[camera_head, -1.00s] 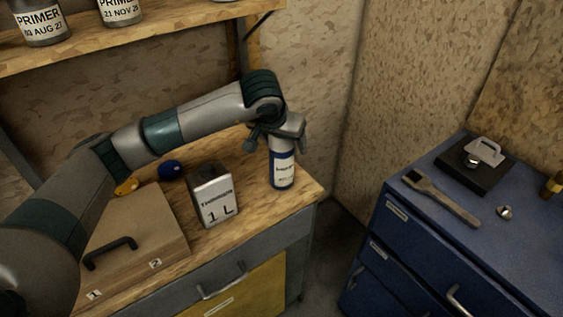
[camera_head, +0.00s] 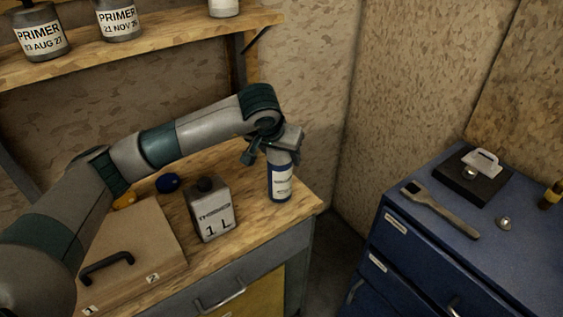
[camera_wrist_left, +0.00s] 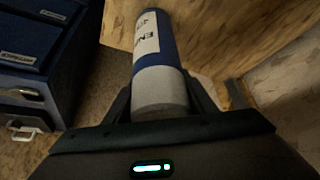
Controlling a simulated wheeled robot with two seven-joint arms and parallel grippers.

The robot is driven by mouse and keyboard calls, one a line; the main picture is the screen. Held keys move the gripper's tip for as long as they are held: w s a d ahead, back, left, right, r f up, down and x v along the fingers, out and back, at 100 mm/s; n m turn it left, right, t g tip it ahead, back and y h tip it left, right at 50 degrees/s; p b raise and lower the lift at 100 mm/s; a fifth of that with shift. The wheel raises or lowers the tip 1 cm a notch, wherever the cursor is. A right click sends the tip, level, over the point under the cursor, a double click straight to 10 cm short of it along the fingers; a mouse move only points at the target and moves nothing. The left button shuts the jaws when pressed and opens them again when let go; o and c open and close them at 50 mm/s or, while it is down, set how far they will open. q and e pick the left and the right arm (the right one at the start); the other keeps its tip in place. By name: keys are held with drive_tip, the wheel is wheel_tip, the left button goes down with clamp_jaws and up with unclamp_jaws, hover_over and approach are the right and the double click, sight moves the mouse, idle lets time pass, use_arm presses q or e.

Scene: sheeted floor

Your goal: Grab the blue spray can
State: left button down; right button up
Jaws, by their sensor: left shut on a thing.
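The blue spray can (camera_head: 280,182) has a white label and a grey top. It stands upright near the right end of the wooden bench; I cannot tell whether its base touches the wood. My left gripper (camera_head: 270,148) is shut on the can's upper part. In the left wrist view the can (camera_wrist_left: 157,65) sits between the fingers of the left gripper (camera_wrist_left: 160,105), its grey end nearest the camera. My right gripper is not in view.
A grey thinner can (camera_head: 212,212) stands left of the spray can on the bench (camera_head: 255,222). A blue cabinet (camera_head: 420,250) with tools stands right, across a gap. A shelf (camera_head: 160,35) hangs above.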

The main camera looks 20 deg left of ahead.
use_arm(q)
drive_tip(key=shift+w+r, duration=0.1)
drive_tip(key=shift+r, duration=0.4)
wheel_tip(320, 180, up, 3)
drive_tip(key=shift+f+b, duration=0.1)
drive_tip(key=shift+b, duration=0.75)
drive_tip(key=d+r+b, duration=0.3)
drive_tip(key=d+r, duration=0.4)
drive_tip(key=d, duration=0.4)
drive_tip(key=shift+s+d, duration=0.35)
drive_tip(key=shift+s, duration=0.05)
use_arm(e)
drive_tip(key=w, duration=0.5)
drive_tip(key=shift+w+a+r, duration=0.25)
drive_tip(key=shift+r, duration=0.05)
use_arm(q)
drive_tip(key=shift+a+r, duration=0.1)
